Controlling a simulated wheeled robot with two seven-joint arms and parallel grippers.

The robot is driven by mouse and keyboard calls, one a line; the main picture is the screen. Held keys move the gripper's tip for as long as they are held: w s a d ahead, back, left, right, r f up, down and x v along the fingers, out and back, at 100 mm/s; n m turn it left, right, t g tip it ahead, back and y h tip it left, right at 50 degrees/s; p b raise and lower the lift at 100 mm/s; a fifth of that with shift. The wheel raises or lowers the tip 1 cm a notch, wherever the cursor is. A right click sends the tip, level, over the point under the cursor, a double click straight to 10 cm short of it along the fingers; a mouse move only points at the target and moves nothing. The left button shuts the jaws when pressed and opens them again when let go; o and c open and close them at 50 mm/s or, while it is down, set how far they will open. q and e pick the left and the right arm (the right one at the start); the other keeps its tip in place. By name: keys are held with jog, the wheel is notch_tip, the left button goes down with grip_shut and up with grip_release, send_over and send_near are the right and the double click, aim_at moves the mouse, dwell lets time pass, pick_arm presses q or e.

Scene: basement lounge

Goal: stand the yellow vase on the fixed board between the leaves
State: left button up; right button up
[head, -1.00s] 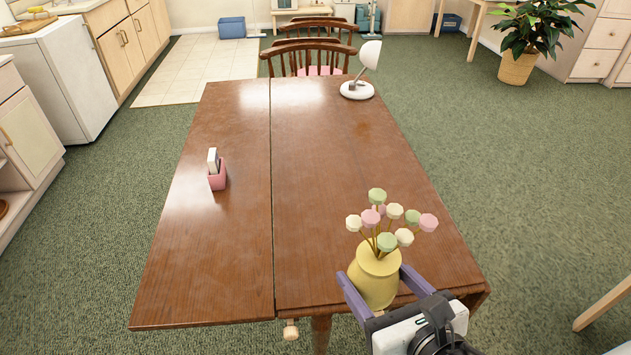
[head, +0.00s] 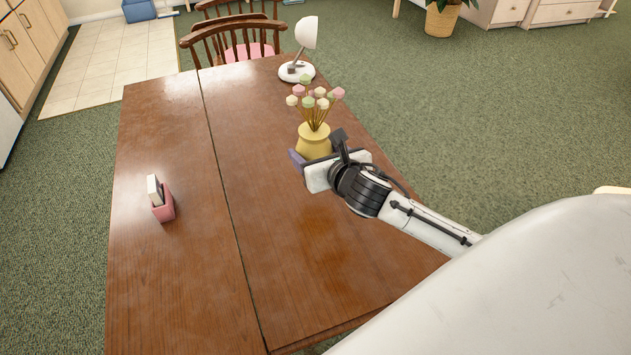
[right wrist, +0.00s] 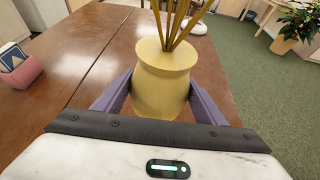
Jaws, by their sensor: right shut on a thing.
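The yellow vase (head: 314,138) holds several pink, white and green flowers and looks upright. My right gripper (right wrist: 160,88) is shut on it, with a purple finger on each side of its body. In the head view the vase is over the wide board (head: 270,215) right of the seam, toward the far right edge and near the lamp. Its base is hidden behind my gripper, so I cannot tell whether it touches the wood. The narrower leaf (head: 150,265) lies level, left of the seam. My left gripper is not in view.
A white lamp (head: 297,72) stands at the table's far end, just beyond the vase. A pink holder (head: 163,207) with a white item sits on the left leaf. Wooden chairs (head: 236,42) stand at the far end. The near part of the wide board is clear.

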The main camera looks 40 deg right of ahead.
jog(key=shift+w+d, duration=0.85)
jog(key=shift+w, duration=0.1)
notch_tip(320, 180, down, 5)
jog(key=shift+f+b, duration=0.1)
jog(key=shift+b, duration=0.5)
jog(key=shift+f+b, duration=0.45)
jog(key=shift+f, duration=1.45)
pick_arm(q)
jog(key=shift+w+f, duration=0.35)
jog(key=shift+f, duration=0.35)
pick_arm(e)
jog(key=o, duration=1.4)
jog(key=shift+f, duration=0.1)
jog(key=shift+s, duration=0.1)
pick_arm(q)
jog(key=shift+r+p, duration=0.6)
jog(key=shift+p, duration=0.05)
pick_arm(e)
jog(key=v, duration=1.2)
jog(key=shift+a, duration=0.1)
